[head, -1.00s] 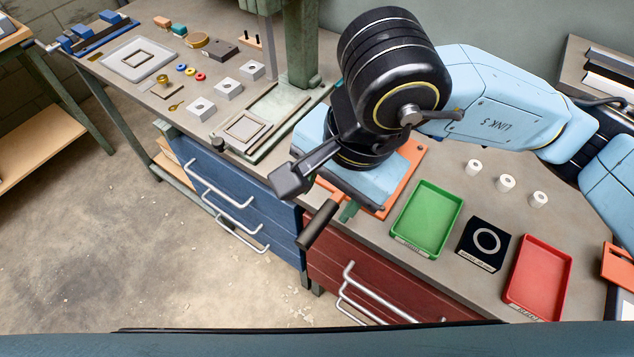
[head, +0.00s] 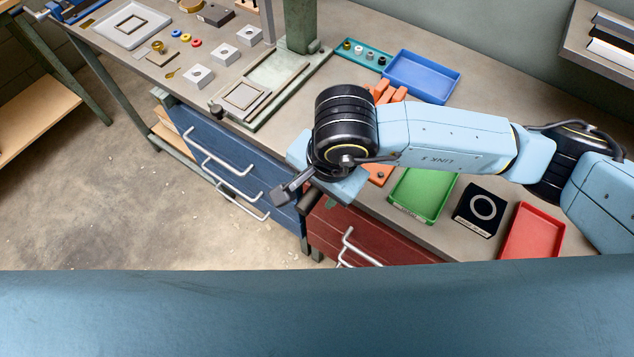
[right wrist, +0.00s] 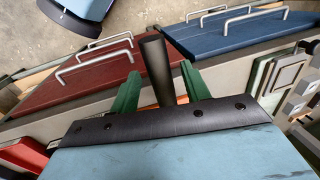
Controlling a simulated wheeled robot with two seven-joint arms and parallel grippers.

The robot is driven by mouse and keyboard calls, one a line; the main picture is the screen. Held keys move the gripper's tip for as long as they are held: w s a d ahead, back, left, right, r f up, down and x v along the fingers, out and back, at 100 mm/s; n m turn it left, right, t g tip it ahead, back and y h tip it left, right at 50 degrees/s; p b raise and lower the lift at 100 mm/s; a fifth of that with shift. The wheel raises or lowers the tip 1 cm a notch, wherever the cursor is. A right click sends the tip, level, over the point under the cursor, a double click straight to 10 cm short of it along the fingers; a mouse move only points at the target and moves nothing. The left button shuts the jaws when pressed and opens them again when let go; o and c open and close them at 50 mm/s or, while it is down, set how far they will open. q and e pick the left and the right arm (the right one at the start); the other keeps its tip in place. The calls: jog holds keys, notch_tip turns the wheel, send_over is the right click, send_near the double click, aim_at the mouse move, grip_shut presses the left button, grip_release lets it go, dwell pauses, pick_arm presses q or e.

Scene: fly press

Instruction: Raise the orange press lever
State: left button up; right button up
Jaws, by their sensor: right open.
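The orange press (head: 378,174) stands on the bench, largely hidden under my right arm in the head view. Orange upright parts (head: 388,92) show just behind the arm. A dark cylindrical handle (head: 307,200) sticks out past the bench's front edge, above the red drawers. In the right wrist view the black handle (right wrist: 154,62) stands between the two green fingers of my right gripper (right wrist: 160,88). The fingers are apart, one on each side of it. I cannot tell whether either touches it. The lever's joint is hidden. My left gripper is not in view.
A green tray (head: 425,197), a black ring plate (head: 480,212) and a red tray (head: 530,235) lie right of the press. A blue tray (head: 422,78) is behind it. Blue drawers (head: 225,150) and red drawers (head: 365,232) with projecting handles are below the bench.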

jog(key=shift+c, duration=0.2)
grip_shut()
